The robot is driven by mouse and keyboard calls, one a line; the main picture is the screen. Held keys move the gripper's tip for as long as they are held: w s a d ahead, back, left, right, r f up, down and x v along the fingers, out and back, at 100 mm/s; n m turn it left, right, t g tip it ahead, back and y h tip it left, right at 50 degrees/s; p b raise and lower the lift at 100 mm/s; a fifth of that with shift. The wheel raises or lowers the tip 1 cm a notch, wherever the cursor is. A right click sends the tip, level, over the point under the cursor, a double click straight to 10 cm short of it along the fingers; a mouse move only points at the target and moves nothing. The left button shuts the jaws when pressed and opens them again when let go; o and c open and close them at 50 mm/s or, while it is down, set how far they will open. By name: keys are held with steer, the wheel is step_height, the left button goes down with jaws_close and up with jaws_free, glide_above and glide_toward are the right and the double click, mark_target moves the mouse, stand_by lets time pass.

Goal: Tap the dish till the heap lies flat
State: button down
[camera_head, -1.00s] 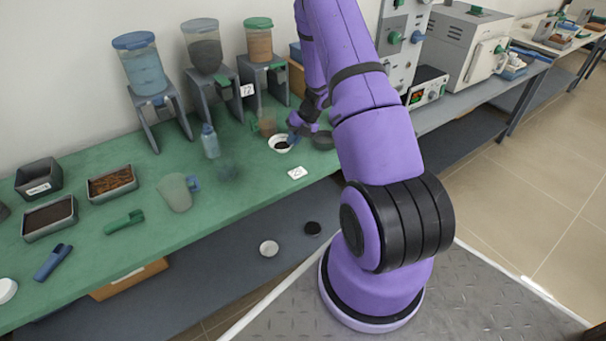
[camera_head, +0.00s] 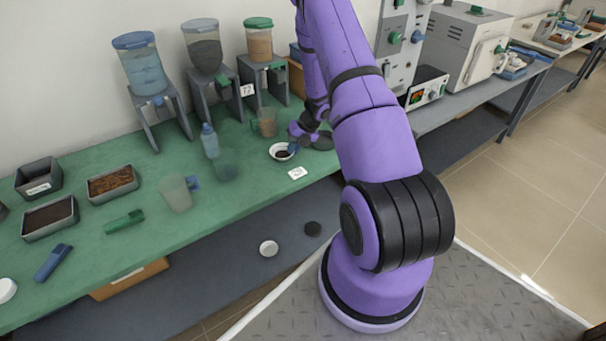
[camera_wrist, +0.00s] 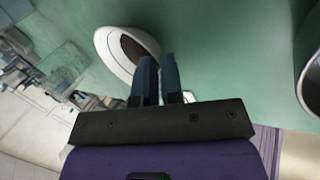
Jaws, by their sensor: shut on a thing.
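The white dish (camera_head: 273,154) is on or just above the green bench top, with dark material (camera_head: 282,154) in it. In the wrist view the dish (camera_wrist: 106,54) shows at the upper left, with dark brown material (camera_wrist: 138,48) inside. My gripper (camera_head: 293,147) is at the dish's right side. In the wrist view its two blue-grey fingers (camera_wrist: 159,62) straddle the right rim, shut on it. The fingers cover part of the dish, and the shape of the heap's surface is hard to judge.
A tan, clear beaker (camera_head: 267,123) stands behind. A clear jug (camera_head: 176,193) and green scoop (camera_head: 124,222) are to the left.

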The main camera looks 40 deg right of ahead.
steer(key=shift+r, duration=2.3)
steer(key=shift+f, duration=0.15)
step_height(320, 180, down, 5)
steer(key=shift+f, duration=0.1)
steer(key=shift+r, duration=3.05)
steer(key=shift+f, duration=0.15)
step_height(320, 180, down, 6)
steer(key=shift+r, duration=0.25)
steer(key=shift+r, duration=3.2)
